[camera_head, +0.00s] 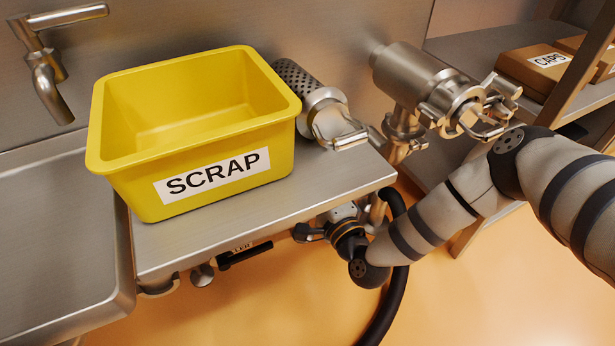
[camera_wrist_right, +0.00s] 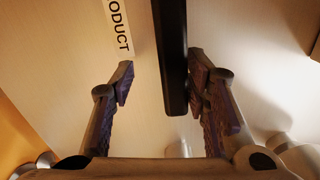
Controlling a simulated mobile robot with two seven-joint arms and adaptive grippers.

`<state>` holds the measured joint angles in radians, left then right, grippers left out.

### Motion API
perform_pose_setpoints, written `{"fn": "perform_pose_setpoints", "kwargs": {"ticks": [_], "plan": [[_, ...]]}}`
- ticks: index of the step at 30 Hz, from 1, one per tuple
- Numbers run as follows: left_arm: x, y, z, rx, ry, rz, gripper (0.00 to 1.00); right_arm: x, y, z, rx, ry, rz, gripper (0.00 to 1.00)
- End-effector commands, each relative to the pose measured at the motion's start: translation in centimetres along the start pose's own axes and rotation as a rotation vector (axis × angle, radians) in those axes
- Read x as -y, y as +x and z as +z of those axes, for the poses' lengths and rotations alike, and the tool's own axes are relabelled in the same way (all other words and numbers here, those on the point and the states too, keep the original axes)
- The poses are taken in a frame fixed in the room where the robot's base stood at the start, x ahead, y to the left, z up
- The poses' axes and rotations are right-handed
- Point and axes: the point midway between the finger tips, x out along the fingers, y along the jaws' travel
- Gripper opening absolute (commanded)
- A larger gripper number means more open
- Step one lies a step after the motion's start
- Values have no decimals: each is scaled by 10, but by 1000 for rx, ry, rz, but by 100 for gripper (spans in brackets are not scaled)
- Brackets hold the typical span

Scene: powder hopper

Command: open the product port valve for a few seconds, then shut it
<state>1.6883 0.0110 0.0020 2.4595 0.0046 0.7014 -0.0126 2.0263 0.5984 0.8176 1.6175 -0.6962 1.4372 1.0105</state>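In the right wrist view a black bar-shaped handle (camera_wrist_right: 172,60) runs down from the top edge, in front of a pale surface. Beside it on the left is a white label (camera_wrist_right: 119,26) reading "ODUCT", its start cut off. My right gripper (camera_wrist_right: 160,75) is open, with one finger on each side of the handle's end. The right finger is very near or touching the handle; the left finger is clearly apart from it. In the head view my right arm reaches under the steel worktop, and its gripper (camera_head: 312,231) is partly hidden there. My left gripper is not in view.
A yellow SCRAP bin (camera_head: 215,179) stands on the steel worktop (camera_head: 330,190). Steel pipe fittings (camera_head: 440,90) stick out behind my right arm. Another black handle (camera_head: 245,256) with a partly hidden label sits under the worktop's front edge. A black hose (camera_head: 392,300) hangs beside my wrist.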

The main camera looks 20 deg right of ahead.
Motion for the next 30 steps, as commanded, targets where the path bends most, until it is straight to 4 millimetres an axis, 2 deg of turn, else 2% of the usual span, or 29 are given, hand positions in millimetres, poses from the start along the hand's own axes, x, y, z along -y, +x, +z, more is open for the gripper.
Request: {"fn": "perform_pose_setpoints", "kwargs": {"ticks": [5,12,18,22,30], "plan": [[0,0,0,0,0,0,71,-2,-12,-1,-2,-1,6,38],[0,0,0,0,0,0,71,-2,-76,-1,-1,1,9,38],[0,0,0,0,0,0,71,-1,-113,0,0,-1,4,38],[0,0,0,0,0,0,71,0,-120,0,0,-1,1,38],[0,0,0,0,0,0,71,0,-120,0,0,-1,0,38]]}}
